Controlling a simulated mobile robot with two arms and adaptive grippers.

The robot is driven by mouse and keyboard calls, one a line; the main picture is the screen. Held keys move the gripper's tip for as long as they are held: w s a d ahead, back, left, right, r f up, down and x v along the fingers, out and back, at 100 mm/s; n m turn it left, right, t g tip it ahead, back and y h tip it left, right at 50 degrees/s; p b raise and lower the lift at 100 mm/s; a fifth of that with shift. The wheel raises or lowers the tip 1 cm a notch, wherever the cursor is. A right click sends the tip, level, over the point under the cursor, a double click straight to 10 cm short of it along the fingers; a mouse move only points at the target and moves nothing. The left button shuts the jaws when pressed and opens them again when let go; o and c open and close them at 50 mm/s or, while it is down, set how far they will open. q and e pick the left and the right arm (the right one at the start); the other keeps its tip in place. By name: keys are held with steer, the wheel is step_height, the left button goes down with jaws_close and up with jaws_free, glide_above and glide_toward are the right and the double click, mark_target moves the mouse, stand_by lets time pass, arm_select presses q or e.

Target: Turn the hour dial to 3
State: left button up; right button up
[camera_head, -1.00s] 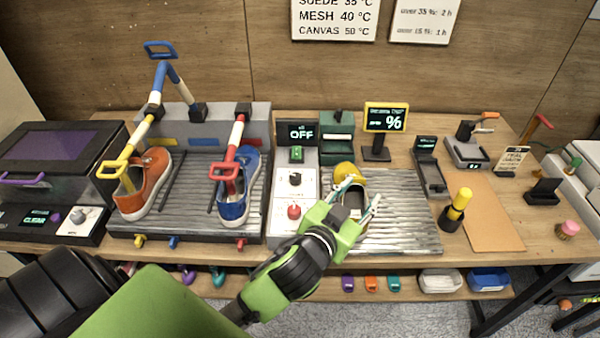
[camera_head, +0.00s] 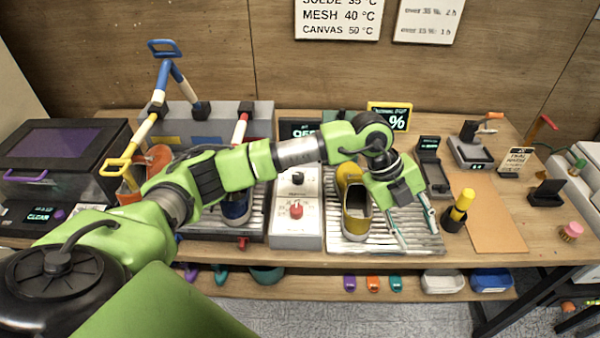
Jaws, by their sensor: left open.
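A white control panel (camera_head: 283,232) stands left of the ribbed metal tray (camera_head: 362,243). It carries a black knob (camera_head: 297,178) and a red knob (camera_head: 296,210); I cannot read their markings or tell which is the hour dial. A dark display (camera_head: 299,128) behind the panel is partly covered by my left arm. A yellow shoe (camera_head: 356,226) rests on the tray. My left gripper (camera_head: 420,240) is open and empty over the tray's right side, pointing down, right of the shoe and apart from the knobs. My right gripper is not in view.
A lit sign (camera_head: 389,114) stands behind the tray. A yellow-topped tool (camera_head: 460,207) stands right of the tray, beside a brown mat (camera_head: 494,220).

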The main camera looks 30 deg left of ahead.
arm_select(q)
steer(key=w+a+r+n+y, duration=0.1)
steer(key=w+a+n+y, duration=0.15)
steer(key=a, duration=0.55)
steer(key=w+a+n+y, duration=0.15)
steer(key=a+y, duration=0.25)
steer(key=a, duration=0.4)
steer(key=n+y, duration=0.3)
steer(key=y, duration=0.1)
glide_toward(298, 175)
steer(key=p+x, duration=0.4)
steer(key=x, duration=0.3)
steer(key=shift+w+a+f, duration=0.15)
steer(key=shift+a+f, duration=0.05)
steer(key=shift+f, duration=0.15)
steer(key=shift+a+f, duration=0.15)
steer(key=shift+f, duration=0.35)
steer(key=c, duration=1.1)
